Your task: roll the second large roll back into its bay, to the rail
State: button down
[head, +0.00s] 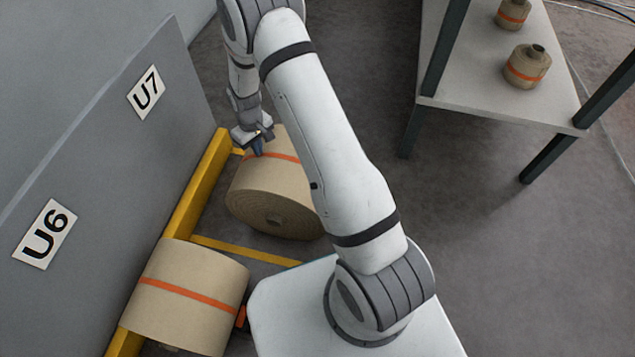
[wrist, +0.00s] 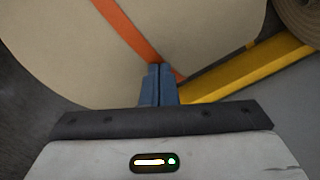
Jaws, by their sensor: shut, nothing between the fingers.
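A large tan kraft roll (head: 275,198) with an orange band lies on its side on the floor near the U7 sign, partly hidden by my arm. A strip of floor shows between it and the yellow rail (head: 203,184). My gripper (head: 257,150) is shut and empty, pointing down at the roll's far left side. In the wrist view the same roll (wrist: 200,30) fills the top, with my fingertips (wrist: 158,72) close to its band; I cannot tell if they touch. The rail (wrist: 245,72) runs to the right there.
Another large banded roll (head: 190,295) lies against the rail below the U6 sign (head: 45,234). A yellow floor line (head: 245,250) runs between the two rolls. A grey panel bears the U7 sign (head: 145,93).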

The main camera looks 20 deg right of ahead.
jog(key=shift+r, duration=0.15)
jog(key=shift+r+p, duration=1.7)
jog(key=shift+r, duration=0.7)
jog(key=s+d+p, duration=0.1)
jog(key=s+d, duration=0.1)
jog(key=d, duration=0.1)
jog(key=s+d+r+p, duration=0.1)
jog(key=s+d+p, duration=0.1)
jog(key=d, duration=0.1)
jog(key=s+d+r+p, duration=0.1)
jog(key=s+d, duration=0.1)
jog(key=d, duration=0.1)
jog(key=shift+s+d+r, duration=0.1)
jog(key=shift+s+d, duration=0.15)
jog(key=shift+d, duration=0.05)
notch_tip(320, 180, down, 7)
jog(key=b, duration=0.4)
jog(key=shift+r, duration=0.15)
jog(key=shift+s, duration=0.2)
jog(key=shift+a, duration=0.15)
